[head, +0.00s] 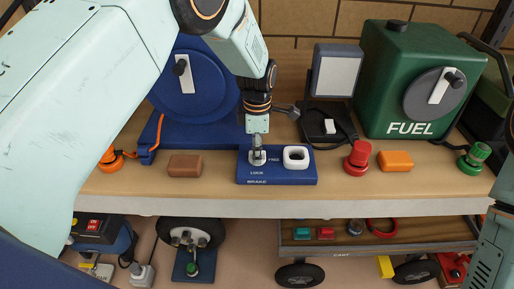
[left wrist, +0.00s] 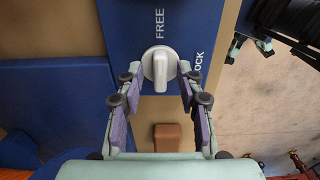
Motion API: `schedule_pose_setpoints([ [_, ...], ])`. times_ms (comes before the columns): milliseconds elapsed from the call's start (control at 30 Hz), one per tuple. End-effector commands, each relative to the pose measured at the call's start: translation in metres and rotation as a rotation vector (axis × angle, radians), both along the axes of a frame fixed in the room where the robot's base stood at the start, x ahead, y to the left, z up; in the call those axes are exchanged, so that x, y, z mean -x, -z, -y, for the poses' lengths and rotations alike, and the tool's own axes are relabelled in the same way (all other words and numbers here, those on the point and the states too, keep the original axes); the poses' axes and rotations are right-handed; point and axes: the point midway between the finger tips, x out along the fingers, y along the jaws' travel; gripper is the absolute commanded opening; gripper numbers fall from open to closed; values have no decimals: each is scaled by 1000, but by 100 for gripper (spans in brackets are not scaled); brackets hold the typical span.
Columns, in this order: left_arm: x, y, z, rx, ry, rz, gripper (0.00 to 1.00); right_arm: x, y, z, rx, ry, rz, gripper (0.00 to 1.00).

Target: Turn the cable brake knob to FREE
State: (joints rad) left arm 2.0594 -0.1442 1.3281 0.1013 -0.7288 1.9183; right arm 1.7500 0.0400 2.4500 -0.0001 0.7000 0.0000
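The brake knob is white and round with a raised grip bar, on a blue brake panel (head: 300,178). In the left wrist view, the knob (left wrist: 160,68) sits between the fingertips, and its bar lines up with the word FREE above it. LOCK is printed to its right. In the head view, the knob (head: 257,158) shows under my left gripper (head: 257,146), which points straight down. In the left wrist view, my left gripper (left wrist: 160,76) is open, one finger on each side of the knob, with small gaps. My right gripper is out of the head view.
Behind stand a blue cable reel (head: 190,95) and a green fuel can (head: 390,100). A brown block (head: 185,166), red knob (head: 357,158) and orange block (head: 396,161) lie along the bench.

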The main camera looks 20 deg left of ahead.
Motion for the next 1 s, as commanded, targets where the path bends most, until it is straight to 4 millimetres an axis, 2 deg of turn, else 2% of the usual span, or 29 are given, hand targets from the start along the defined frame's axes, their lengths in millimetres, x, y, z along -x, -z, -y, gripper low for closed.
schedule_pose_setpoints([
  [133,0,-1,0,0,1,0,37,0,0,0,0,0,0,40],
  [233,-1,-10,0,0,1,2,37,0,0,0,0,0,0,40],
  [700,0,-98,0,-1,0,2,37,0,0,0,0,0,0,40],
  [833,0,-112,0,0,0,1,37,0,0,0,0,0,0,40],
  [1000,0,-120,0,0,0,0,37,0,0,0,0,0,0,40],
])
